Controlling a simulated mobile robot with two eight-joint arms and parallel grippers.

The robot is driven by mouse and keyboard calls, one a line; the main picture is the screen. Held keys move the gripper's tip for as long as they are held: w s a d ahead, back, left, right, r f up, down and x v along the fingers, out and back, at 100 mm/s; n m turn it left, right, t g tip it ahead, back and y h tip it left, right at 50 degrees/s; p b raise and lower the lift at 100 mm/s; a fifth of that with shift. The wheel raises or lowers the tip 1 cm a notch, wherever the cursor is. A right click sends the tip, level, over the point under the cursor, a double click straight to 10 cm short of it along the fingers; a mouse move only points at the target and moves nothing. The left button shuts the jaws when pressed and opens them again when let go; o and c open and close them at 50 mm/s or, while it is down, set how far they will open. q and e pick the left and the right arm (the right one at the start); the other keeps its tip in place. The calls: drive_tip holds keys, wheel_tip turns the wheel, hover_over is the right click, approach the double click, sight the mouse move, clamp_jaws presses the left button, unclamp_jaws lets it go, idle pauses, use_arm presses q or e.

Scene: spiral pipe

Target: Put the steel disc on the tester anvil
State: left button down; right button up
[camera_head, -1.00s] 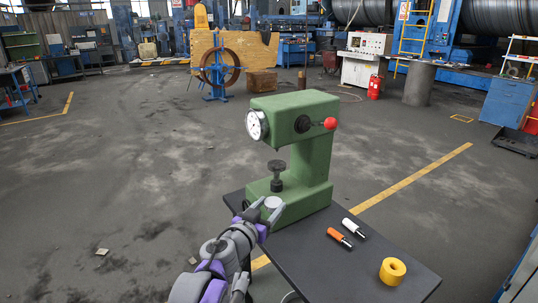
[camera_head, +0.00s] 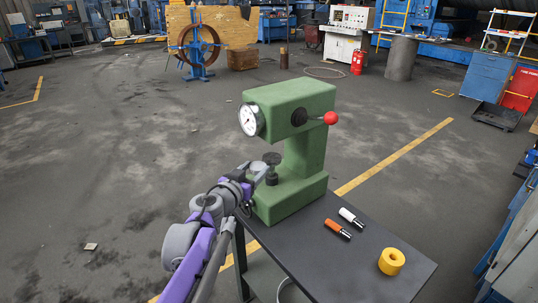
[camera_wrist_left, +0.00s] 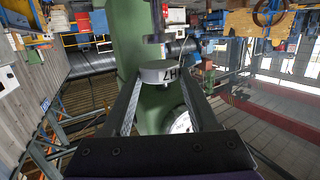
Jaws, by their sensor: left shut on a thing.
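The green hardness tester (camera_head: 305,165) stands on the dark table, with a dial on its upper left. Its anvil (camera_head: 272,158) is a small dark plate on a stem above the base. My left gripper (camera_head: 259,173) is just left of and in front of the anvil.
On the table (camera_head: 345,275) lie an orange-handled tool (camera_head: 337,228), a white-handled tool (camera_head: 351,216) and a yellow ring (camera_head: 392,261). A red-knobbed lever (camera_head: 330,118) sticks out from the tester's right side. The floor left of the table is open.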

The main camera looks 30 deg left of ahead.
sight(269, 161)
use_arm(q)
drive_tip(key=x, duration=0.3)
drive_tip(key=r+x, duration=0.1)
drive_tip(key=x, duration=0.3)
drive_tip(key=p+x, duration=0.1)
drive_tip(key=x, duration=0.2)
drive_tip(key=shift+w+a+r, duration=0.1)
drive_tip(key=shift+w+r, duration=0.2)
drive_tip(key=shift+w, duration=0.2)
drive_tip(key=shift+f, duration=0.8)
drive_tip(key=shift+s, duration=0.2)
drive_tip(key=shift+f, duration=0.15)
drive_tip(key=shift+c, duration=0.8)
unclamp_jaws()
